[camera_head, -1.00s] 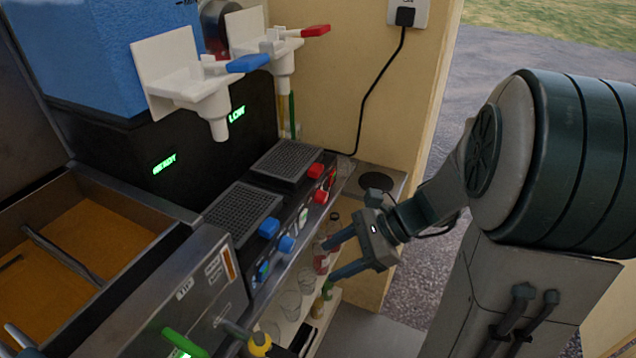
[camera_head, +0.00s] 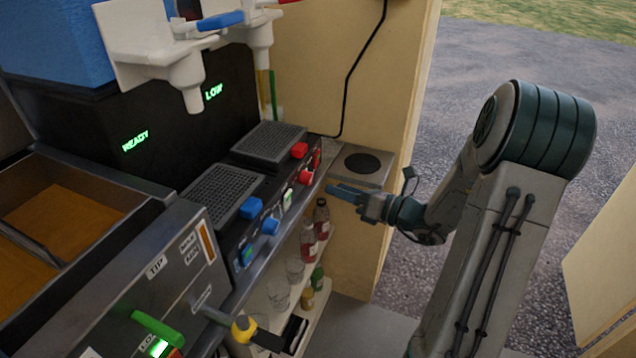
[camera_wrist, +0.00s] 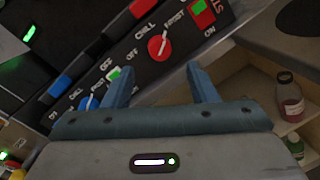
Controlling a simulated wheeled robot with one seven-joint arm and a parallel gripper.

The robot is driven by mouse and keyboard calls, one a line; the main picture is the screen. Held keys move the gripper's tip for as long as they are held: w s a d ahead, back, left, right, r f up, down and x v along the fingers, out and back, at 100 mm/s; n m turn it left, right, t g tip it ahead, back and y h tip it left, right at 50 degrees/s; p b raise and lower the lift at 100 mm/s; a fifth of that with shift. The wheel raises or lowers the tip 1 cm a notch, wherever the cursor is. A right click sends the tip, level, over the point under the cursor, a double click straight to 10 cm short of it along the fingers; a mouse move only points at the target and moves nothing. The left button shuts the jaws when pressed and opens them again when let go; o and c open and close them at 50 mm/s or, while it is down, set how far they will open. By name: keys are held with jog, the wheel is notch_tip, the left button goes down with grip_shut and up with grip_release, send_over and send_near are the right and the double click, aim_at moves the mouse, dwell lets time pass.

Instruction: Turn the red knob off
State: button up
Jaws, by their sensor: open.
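The red knob (camera_head: 305,177) is on the front panel of the dark dispenser, on its right half. In the wrist view the red knob (camera_wrist: 157,48) shows a white mark, with printed OFF, CHILL and FROST around it. I cannot read the mark's setting for certain. My gripper (camera_head: 334,191) is to the right of the red knob, its fingers directed at the panel. In the wrist view my gripper (camera_wrist: 160,76) has its two fingers spread, with the red knob beyond and between the tips. The fingers look apart from the knob and hold nothing.
A blue knob (camera_head: 270,225) is further left on the panel, below a blue button (camera_head: 251,208). A red button (camera_head: 299,151) is above the red knob. Bottles (camera_head: 308,240) and glasses (camera_head: 278,293) stand on a shelf below. A counter with a dark disc (camera_head: 362,163) is behind.

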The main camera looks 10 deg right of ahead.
aim_at(311, 179)
jog(key=x, duration=0.6)
jog(key=shift+w+a, duration=0.2)
jog(key=shift+a, duration=0.1)
jog(key=c, duration=1)
